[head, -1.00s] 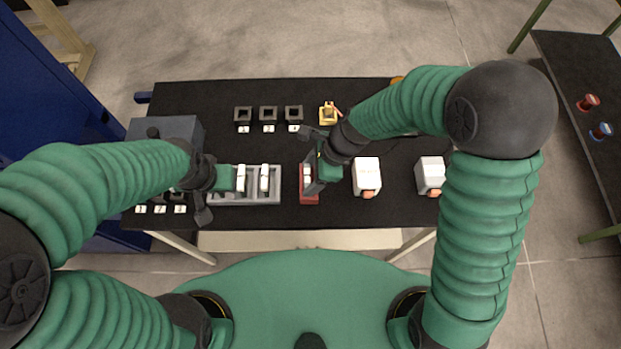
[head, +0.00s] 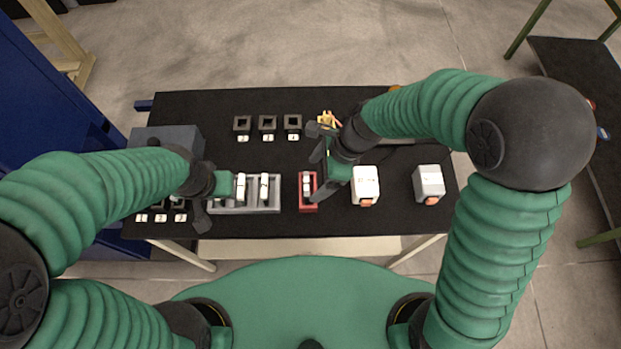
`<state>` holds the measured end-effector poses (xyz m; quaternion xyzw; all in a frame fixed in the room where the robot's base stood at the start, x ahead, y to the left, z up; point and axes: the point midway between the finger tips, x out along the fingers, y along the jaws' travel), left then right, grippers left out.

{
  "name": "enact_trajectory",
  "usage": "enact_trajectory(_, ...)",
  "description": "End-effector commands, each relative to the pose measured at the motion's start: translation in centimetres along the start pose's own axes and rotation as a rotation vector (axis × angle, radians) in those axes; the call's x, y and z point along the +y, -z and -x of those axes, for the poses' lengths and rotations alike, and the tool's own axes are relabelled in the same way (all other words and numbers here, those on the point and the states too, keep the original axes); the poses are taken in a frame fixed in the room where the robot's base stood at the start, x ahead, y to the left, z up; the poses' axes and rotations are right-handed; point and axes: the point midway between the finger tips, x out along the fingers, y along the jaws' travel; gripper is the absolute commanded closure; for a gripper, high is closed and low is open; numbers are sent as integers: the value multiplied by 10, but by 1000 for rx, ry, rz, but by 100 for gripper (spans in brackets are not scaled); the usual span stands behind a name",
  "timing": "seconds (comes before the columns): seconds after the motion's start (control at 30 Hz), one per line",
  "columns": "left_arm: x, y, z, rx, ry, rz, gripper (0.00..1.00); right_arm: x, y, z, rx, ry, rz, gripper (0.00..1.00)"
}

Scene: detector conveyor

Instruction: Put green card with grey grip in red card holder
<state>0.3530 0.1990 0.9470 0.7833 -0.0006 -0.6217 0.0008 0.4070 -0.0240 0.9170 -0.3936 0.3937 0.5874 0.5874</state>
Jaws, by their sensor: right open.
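The red card holder (head: 308,208) stands near the front edge of the black table, right of the grey rack. A pale grip (head: 307,184) shows inside the holder; the card under it is hidden, so I cannot tell its colour. My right gripper (head: 319,163) is open, above and just right of the holder, apart from the pale grip. My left gripper (head: 205,198) is over the left end of the grey rack (head: 262,209); its jaws are too unclear to tell.
Two cards with white grips stand in the grey rack. Two white boxes (head: 365,182) (head: 428,180) with orange fronts stand to the right. Several black square holders (head: 267,123) and a yellow holder (head: 327,118) line the back. A grey box (head: 165,135) is at the left.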

Motion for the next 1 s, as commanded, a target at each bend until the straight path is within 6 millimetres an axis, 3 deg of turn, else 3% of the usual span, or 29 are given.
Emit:
enact_trajectory(0.1, 0, 2, 8, 0, 0, 0, 64, -1, -1, 34, 0, 5, 0, 15)
enact_trajectory(0.23, 0, 3, 11, 0, 0, 0, 64, -1, 0, 58, 0, 2, 0, 15)
enact_trajectory(0.47, 0, 3, 12, 0, 0, 0, 64, 0, 0, 69, 0, -1, -1, 15)
enact_trajectory(0.57, 0, 3, 11, 0, 0, 0, 64, 3, 11, 70, 29, 9, 75, 15)
enact_trajectory(0.67, 0, 3, 11, 0, 0, 0, 64, 14, 45, 77, 133, 29, 372, 15)
enact_trajectory(0.8, 0, 3, 11, 0, 0, 0, 64, 36, 104, 92, 333, -9, 987, 15)
enact_trajectory(0.9, 0, 3, 12, 0, 0, 0, 64, 48, 129, 100, 432, -72, 1346, 15)
enact_trajectory(1.0, 0, 3, 12, 0, 0, 0, 64, 53, 141, 104, 479, -118, 1542, 15)
